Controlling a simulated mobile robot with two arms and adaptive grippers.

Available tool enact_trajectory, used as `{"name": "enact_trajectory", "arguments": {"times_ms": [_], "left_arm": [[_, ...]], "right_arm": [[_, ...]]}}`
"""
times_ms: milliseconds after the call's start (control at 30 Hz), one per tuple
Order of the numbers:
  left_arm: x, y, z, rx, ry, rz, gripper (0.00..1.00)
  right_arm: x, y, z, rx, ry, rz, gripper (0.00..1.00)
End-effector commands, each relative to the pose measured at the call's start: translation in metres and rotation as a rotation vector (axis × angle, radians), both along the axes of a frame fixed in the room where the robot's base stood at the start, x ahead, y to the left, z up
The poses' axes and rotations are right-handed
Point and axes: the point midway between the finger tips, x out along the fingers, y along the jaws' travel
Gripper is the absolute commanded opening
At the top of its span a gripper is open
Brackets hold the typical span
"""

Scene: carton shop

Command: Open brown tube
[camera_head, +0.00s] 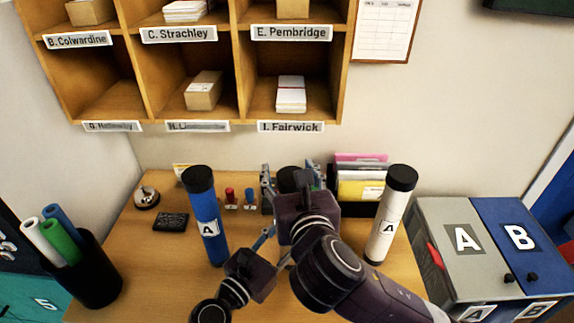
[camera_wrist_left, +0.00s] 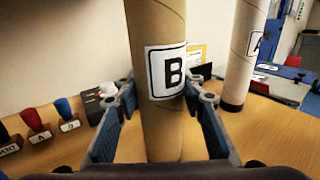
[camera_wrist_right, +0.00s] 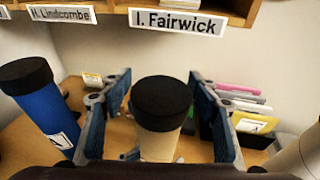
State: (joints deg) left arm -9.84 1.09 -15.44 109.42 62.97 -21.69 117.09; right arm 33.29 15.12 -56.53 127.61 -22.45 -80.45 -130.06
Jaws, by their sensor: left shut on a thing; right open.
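The brown tube (camera_wrist_left: 165,120) stands upright on the desk with a "B" label, seen in the left wrist view. My left gripper (camera_wrist_left: 166,98) is shut on its body, with one finger on each side. The tube's black cap (camera_wrist_right: 162,103) is on its top in the right wrist view. My right gripper (camera_wrist_right: 160,90) is open, with its fingers on either side of the cap and visible gaps. In the head view my right gripper (camera_head: 290,180) and arm hide most of the tube, and my left gripper (camera_head: 268,240) reaches in lower down.
A blue tube (camera_head: 205,215) with label A stands left, and a pale tube (camera_head: 390,215) with label A stands right. A pen-holder-like black bin (camera_head: 95,280) holds several rolls. Stamps (camera_head: 231,197), a file rack (camera_head: 360,185) and an A/B box (camera_head: 455,270) are nearby. Cubbyholes (camera_head: 195,65) hang above.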

Motion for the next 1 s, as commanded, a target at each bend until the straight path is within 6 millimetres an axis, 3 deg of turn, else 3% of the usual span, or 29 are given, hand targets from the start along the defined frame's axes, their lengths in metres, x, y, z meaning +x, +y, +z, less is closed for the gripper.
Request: {"name": "enact_trajectory", "arguments": {"times_ms": [233, 567, 1000], "left_arm": [[0.000, 0.000, 0.000, -0.001, -0.001, 0.000, 0.00], [0.000, 0.000, 0.000, -0.001, -0.001, 0.000, 0.00], [0.000, 0.000, 0.000, -0.001, -0.001, 0.000, 0.00]], "right_arm": [[0.025, 0.005, -0.005, 0.000, -0.002, -0.001, 0.55], [0.029, 0.006, -0.005, 0.001, -0.002, 0.000, 0.55], [0.028, 0.006, -0.005, 0.001, -0.001, 0.001, 0.09]]}}
